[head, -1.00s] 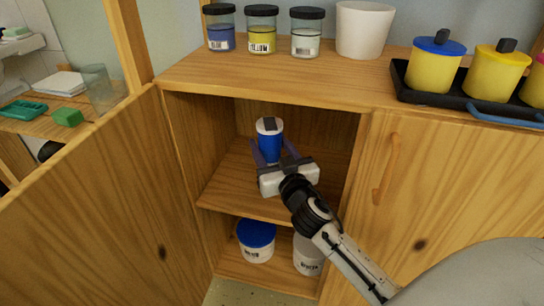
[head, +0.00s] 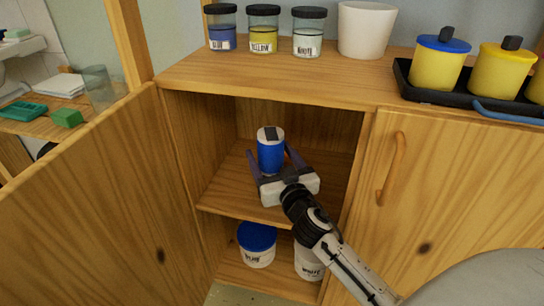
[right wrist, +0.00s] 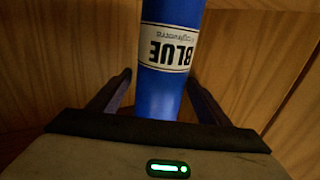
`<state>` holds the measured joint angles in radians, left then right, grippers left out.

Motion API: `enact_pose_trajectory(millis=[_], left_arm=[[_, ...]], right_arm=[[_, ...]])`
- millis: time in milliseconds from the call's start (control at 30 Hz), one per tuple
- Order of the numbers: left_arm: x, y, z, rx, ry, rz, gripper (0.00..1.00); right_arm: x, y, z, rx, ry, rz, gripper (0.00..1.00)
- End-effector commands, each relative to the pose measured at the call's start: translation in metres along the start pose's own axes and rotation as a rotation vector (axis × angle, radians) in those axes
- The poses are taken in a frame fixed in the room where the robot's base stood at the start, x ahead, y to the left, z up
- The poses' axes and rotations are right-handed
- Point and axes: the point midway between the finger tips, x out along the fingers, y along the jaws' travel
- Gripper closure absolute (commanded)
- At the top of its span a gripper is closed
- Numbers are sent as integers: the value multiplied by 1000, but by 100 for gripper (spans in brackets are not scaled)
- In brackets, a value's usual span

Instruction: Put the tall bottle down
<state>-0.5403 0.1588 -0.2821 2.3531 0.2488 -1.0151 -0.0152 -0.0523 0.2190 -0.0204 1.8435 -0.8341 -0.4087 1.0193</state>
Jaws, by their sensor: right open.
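The tall bottle (head: 270,152) is blue with a white top and a dark band across it. It stands upright on the middle shelf (head: 229,190) inside the open cabinet. In the right wrist view the blue bottle (right wrist: 163,95) shows a white label reading BLUE, upside down. My right gripper (head: 268,153) reaches in from the front right. Its fingers are open on either side of the bottle, with gaps visible between them and the bottle in the right wrist view (right wrist: 157,85). My left gripper is not in view.
The open cabinet door (head: 85,205) stands on the left, and a closed door (head: 450,190) is on the right. Tubs, one with a blue lid (head: 257,236), sit on the lower shelf. Jars, a white pot (head: 365,30) and a black tray (head: 404,82) of yellow pots stand on top.

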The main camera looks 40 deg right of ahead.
Motion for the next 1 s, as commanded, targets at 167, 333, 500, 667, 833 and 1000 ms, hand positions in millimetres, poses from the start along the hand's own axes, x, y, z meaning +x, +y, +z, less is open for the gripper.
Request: enact_pose_trajectory(millis=[167, 333, 500, 667, 833, 1000], left_arm=[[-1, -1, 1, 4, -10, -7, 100], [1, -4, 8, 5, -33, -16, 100], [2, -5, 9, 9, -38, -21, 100], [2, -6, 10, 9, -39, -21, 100], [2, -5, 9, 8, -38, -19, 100], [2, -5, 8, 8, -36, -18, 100]], right_arm=[[-11, -1, -1, 1, -3, -1, 29], [-46, 0, -1, 4, -5, 0, 29], [-83, 0, -1, 4, -5, 2, 29], [-108, 0, -1, 2, -2, 1, 29], [-119, 0, -3, 1, 1, 1, 29], [-120, 0, -3, -1, 2, 0, 29]])
